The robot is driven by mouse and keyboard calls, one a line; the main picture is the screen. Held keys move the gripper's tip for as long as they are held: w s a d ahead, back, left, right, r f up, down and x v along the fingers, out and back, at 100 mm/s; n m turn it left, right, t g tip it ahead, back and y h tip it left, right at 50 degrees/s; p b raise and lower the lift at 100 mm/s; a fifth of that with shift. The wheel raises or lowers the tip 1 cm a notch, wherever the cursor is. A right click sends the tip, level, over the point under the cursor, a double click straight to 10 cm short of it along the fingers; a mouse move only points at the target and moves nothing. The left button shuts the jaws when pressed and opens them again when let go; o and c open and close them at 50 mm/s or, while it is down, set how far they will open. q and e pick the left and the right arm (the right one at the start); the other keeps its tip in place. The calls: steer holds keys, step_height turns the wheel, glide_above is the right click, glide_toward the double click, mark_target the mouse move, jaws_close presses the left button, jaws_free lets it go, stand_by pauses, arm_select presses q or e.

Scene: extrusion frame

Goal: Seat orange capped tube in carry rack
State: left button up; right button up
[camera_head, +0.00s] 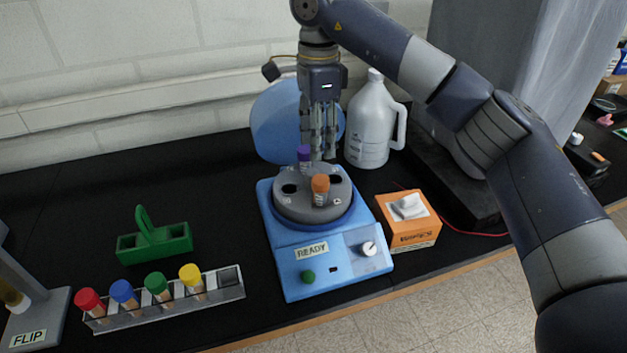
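The orange capped tube (320,190) stands in a hole at the front of the grey rotor (338,205) of a blue centrifuge, its cap above the rotor face. A purple capped tube (304,156) stands behind it in the same rotor. My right gripper (320,152) points down over the back of the rotor, just behind and above the orange tube. Whether its fingers are open or shut is unclear. The green rack with a loop handle (153,243) sits on the bench left of the centrifuge. I see no tubes in it. My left gripper is not in view.
A grey rack (128,319) holds red, blue, green and yellow capped tubes at front left. The centrifuge lid (278,118) is raised behind the rotor. A white jug (370,125) and an orange box (411,228) stand at its right. Bench between green rack and centrifuge is clear.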

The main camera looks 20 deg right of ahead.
mark_target(321, 179)
steer(key=shift+s+f+p, duration=0.35)
steer(key=shift+s+f, duration=0.5)
steer(key=shift+f, duration=0.15)
step_height(321, 179, down, 2)
steer(key=shift+s+f+p, duration=0.1)
steer(key=shift+f+p, duration=0.1)
steer(key=shift+p, duration=0.1)
step_height(321, 179, down, 4)
steer(key=p, duration=0.2)
steer(key=shift+d+p, duration=0.15)
steer(key=shift+p, duration=0.15)
steer(key=shift+f, duration=0.65)
steer(key=shift+c, duration=1.1)
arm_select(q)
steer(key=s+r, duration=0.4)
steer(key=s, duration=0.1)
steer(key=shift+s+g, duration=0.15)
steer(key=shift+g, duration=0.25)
arm_select(e)
steer(key=c, duration=0.5)
